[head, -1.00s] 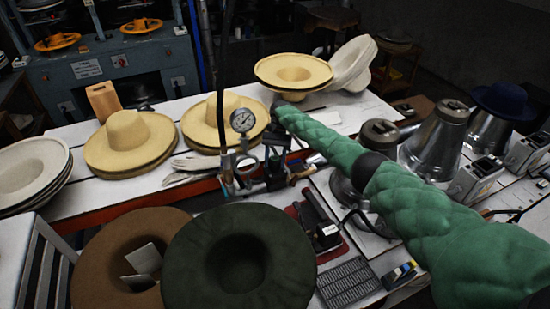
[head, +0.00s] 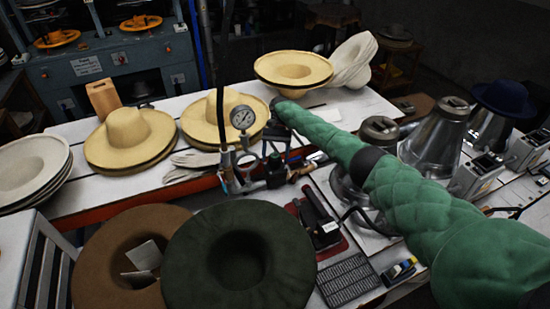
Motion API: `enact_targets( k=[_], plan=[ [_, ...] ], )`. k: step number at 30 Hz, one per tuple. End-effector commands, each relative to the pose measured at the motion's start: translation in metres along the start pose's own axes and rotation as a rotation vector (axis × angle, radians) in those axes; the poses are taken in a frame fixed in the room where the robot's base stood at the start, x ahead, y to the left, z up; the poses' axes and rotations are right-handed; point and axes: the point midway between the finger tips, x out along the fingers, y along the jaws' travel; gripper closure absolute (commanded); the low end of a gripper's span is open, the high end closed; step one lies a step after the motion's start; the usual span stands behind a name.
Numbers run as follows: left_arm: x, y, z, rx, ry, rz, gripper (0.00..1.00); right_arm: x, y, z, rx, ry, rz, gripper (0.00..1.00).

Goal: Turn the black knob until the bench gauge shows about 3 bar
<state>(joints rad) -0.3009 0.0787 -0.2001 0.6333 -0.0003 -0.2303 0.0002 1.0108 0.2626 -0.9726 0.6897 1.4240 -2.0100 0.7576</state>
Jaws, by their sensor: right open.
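The round white-faced bench gauge (head: 242,117) stands upright on pipework at the near edge of the white bench. Its needle is too small to read surely. The dark knob (head: 274,162) sits on the valve body to the right of the gauge. My right gripper (head: 277,147) is open, pointing down just above and behind the knob in the picture; its fingertips are small and dark, and I cannot tell whether they touch the knob. My green-sleeved right arm comes in from the right. My left gripper is not in view.
Straw hats (head: 126,130) and pale gloves (head: 193,162) lie on the bench left of the gauge. A dark green hat (head: 240,262) and a brown hat (head: 125,245) are in front. Metal cones (head: 434,140) stand at right. A hanging black hose passes near the gauge.

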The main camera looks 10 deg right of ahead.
Motion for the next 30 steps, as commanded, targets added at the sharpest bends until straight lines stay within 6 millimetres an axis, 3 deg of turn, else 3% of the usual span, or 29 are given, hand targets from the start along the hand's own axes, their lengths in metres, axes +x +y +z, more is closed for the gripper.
enact_targets(
  k=[16, 22, 30],
  plan=[
    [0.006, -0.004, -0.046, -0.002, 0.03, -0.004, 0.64, -0.06, -0.001, -0.001, 0.001, 0.0, 0.001, 0.32],
    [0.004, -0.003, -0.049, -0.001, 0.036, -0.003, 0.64, -0.071, 0.0, -0.001, 0.001, 0.001, 0.001, 0.32],
    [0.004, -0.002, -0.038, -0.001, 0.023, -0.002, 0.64, -0.073, 0.0, 0.0, 0.0, 0.001, -0.001, 0.32]
  ],
)
